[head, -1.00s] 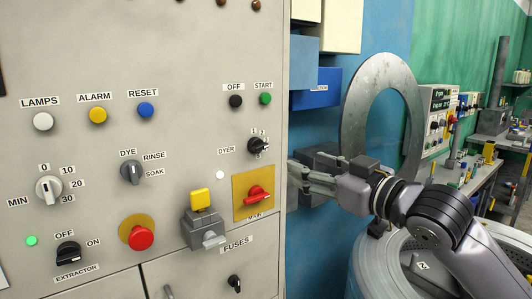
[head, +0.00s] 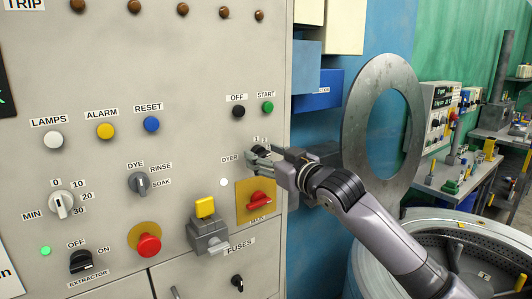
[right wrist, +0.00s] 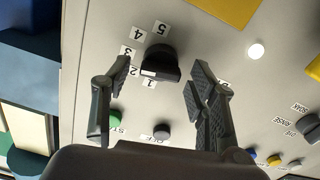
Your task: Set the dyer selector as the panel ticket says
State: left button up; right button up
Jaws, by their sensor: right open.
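The dyer selector is a black knob (right wrist: 160,60) with numbers 1 to 5 around it in the right wrist view. Its white-marked side faces the labels 1 and 2; I cannot tell which exactly. In the head view it is mostly hidden behind my right gripper (head: 250,158), just right of the DYER label (head: 230,158). My right gripper is open; in the right wrist view its fingers (right wrist: 160,72) stand apart on either side of the knob, with gaps. No legible ticket shows. My left gripper is not in view.
The black OFF (head: 238,112) and green START (head: 267,107) buttons sit above. A round steel door ring (head: 352,130) stands to the right.

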jog(key=shift+c, duration=0.3)
jog(key=c, duration=1.1)
jog(key=m+p, duration=0.3)
jog(key=m, duration=0.1)
jog(key=shift+m, duration=0.4)
jog(key=m+p, duration=0.2)
jog(key=m, duration=0.1)
jog(key=shift+w+d+m+p, duration=0.1)
jog(key=shift+m+p, duration=0.2)
jog(key=shift+p, duration=0.05)
jog(key=m+p, duration=0.4)
jog(key=m, duration=0.1)
jog(key=shift+d, duration=0.1)
jog(key=shift+f+m+p, duration=0.2)
jog(key=shift+m+p, duration=0.7)
jog(key=shift+m, duration=0.4)
